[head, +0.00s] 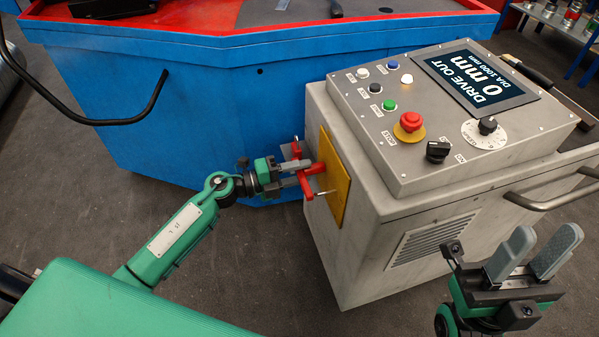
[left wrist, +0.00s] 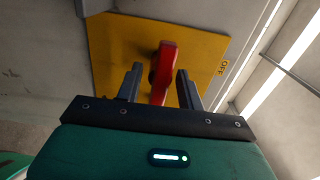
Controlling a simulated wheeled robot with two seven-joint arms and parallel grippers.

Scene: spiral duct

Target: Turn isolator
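The isolator is a red handle (head: 316,169) on a yellow plate (head: 336,180) on the left side of the grey control cabinet. My left gripper (head: 303,169) is at the handle. In the left wrist view the red handle (left wrist: 161,75) stands between the two fingers of my left gripper (left wrist: 160,72). An "OFF" label (left wrist: 223,67) is at the right edge of the yellow plate (left wrist: 115,40). My right gripper (head: 546,236) is open and empty in front of the cabinet.
The grey cabinet (head: 365,255) has a top panel with buttons, a red emergency stop (head: 411,121), knobs, and a display (head: 474,77) reading "DRIVE OUT 0 mm". A handrail (head: 550,200) juts out at its front. A blue machine (head: 200,120) stands behind my left arm.

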